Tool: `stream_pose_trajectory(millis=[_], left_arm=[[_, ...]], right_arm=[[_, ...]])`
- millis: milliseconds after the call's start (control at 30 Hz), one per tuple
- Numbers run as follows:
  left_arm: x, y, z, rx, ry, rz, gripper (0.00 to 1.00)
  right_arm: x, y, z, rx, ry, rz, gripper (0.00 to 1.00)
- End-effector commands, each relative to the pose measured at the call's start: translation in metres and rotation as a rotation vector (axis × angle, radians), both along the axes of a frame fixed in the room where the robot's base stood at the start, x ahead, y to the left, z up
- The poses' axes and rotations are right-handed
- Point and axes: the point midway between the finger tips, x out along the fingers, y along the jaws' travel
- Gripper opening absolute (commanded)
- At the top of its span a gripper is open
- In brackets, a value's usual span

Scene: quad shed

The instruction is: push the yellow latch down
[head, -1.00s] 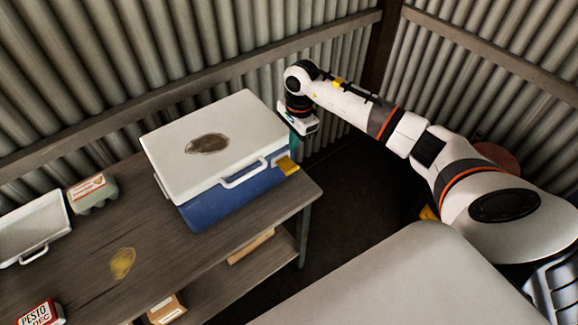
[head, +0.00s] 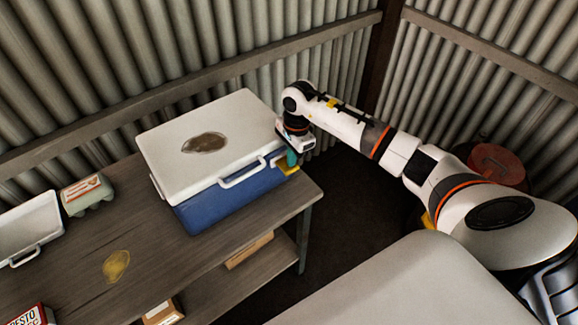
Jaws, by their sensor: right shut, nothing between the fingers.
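A blue cooler box (head: 225,202) with a white lid (head: 205,125) stands on the wooden bench, its lid down. A small yellow latch (head: 289,168) sticks out at the cooler's right end, just beside the white handle. My right gripper (head: 292,158) points down at that end, right over the latch, and hides part of it. Its fingers are shut with nothing between them. I cannot tell whether the fingertips touch the latch. My left gripper is not in the view.
The bench (head: 150,240) also holds an egg carton (head: 87,194), a white tray (head: 30,228) and a Pesto box (head: 32,315) at the left. Cardboard boxes lie on the lower shelf. A red round object (head: 496,165) stands behind my right arm.

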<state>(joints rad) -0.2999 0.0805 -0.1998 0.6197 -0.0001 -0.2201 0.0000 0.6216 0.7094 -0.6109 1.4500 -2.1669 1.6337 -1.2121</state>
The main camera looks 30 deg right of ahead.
Motion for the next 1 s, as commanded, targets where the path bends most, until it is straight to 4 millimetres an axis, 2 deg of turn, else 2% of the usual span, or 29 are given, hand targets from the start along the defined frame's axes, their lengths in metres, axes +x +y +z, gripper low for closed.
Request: stream_pose_trajectory(millis=[200,267,433,700,1000], left_arm=[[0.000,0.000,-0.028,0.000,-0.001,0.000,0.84],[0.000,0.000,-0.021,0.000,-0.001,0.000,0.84],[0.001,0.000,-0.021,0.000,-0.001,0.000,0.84],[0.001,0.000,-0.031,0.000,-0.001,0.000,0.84],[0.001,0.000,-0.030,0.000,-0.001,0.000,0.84]], right_arm=[[0.000,-0.001,-0.028,-0.001,0.000,0.000,0.00],[0.000,0.000,-0.021,0.000,0.000,0.000,0.00],[0.000,-0.003,-0.020,-0.001,0.000,-0.001,0.00],[0.000,-0.031,-0.012,-0.002,-0.001,-0.001,0.00],[0.000,-0.030,-0.009,0.000,0.000,0.000,0.00]])
